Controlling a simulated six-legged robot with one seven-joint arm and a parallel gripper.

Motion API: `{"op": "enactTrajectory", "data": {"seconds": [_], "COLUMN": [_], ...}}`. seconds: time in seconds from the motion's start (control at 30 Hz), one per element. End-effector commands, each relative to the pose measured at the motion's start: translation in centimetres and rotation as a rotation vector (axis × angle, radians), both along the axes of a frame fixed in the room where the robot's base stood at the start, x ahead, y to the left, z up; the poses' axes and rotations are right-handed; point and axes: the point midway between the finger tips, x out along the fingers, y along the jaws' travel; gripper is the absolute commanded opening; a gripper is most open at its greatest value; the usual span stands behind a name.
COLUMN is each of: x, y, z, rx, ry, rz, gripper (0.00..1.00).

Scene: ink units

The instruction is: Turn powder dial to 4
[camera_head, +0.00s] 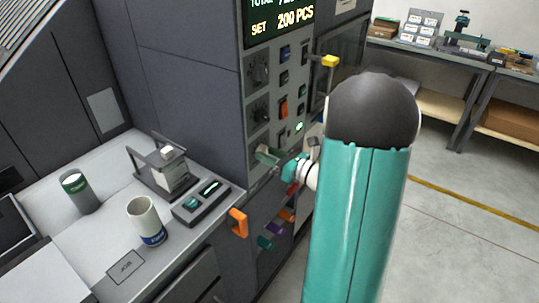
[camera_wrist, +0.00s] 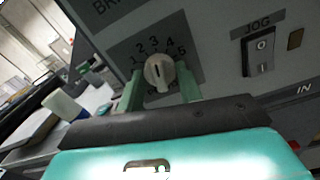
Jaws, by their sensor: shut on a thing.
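A pale round dial knob (camera_wrist: 159,70) sits on a dark plate with numbers around it in the wrist view; 1 to 5 can be read. A short dark mark shows on the knob, but I cannot tell which number it points to. No powder label is readable. My gripper (camera_wrist: 160,84) has its two green fingers on either side of the knob, shut on it.
A JOG rocker switch (camera_wrist: 261,54) is right of the dial. An orange handle (camera_head: 238,222) sticks out below the panel. Open floor is at right.

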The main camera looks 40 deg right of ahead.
Motion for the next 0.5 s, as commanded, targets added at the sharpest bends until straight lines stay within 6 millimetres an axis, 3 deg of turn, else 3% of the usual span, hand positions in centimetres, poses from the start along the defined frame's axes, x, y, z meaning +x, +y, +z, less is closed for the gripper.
{"op": "enactTrajectory", "data": {"seconds": [0.5], "x": [0.04], "y": [0.04], "z": [0.13], "rx": [0.404], "ry": [0.138], "rz": [0.001], "gripper": [0.13]}}
